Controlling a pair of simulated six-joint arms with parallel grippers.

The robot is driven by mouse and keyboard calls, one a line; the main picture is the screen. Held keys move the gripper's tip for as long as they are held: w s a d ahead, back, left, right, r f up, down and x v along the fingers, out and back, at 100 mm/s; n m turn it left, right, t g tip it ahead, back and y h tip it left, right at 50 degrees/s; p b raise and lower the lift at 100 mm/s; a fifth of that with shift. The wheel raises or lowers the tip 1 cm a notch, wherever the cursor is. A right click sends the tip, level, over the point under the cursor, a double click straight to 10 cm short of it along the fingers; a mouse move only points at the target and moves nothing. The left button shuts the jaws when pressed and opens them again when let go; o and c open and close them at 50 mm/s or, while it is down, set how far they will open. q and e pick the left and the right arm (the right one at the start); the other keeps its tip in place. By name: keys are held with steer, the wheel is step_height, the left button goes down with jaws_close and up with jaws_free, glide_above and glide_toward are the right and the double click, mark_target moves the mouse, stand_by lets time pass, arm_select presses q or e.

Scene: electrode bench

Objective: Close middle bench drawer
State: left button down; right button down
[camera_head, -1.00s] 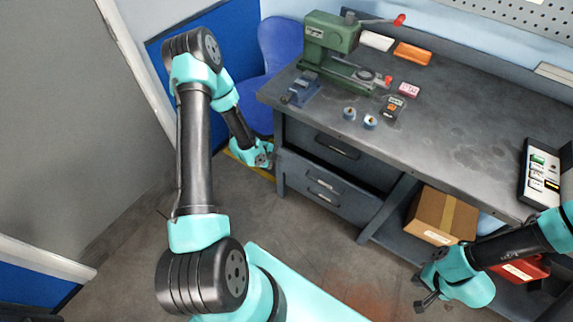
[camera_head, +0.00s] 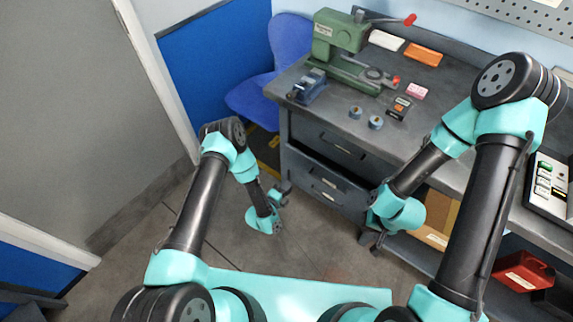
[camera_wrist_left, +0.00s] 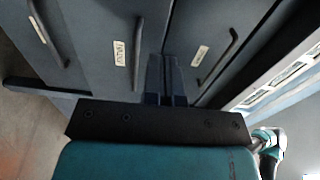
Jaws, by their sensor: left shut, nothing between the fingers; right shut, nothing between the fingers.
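The bench drawers are dark grey-blue with bar handles. The middle drawer (camera_head: 340,182) stands out from the bench, with a dark gap between it and the top drawer (camera_head: 327,141). In the left wrist view, the middle drawer's front (camera_wrist_left: 104,72) carries a white label and a dark handle. My left gripper (camera_head: 284,190) is shut and empty, low at the left end of the drawer stack. Its fingers (camera_wrist_left: 166,72) point at the drawer fronts in the left wrist view; I cannot tell whether they touch. My right gripper (camera_head: 371,241) is shut and empty, in front of the lower shelf.
The benchtop (camera_head: 440,105) carries a green press (camera_head: 338,38), a blue vise (camera_head: 310,88) and small rolls and boxes. A cardboard box (camera_head: 438,215) and a red case (camera_head: 522,271) are under it. A blue chair (camera_head: 290,40) stands at its left end. Floor in front is open.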

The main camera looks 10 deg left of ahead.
mark_target(309, 162)
arm_select(q)
steer(key=shift+s+f, duration=0.1)
steer(key=shift+s, duration=0.1)
steer(key=shift+d, duration=0.1)
steer(key=x, duration=1.4)
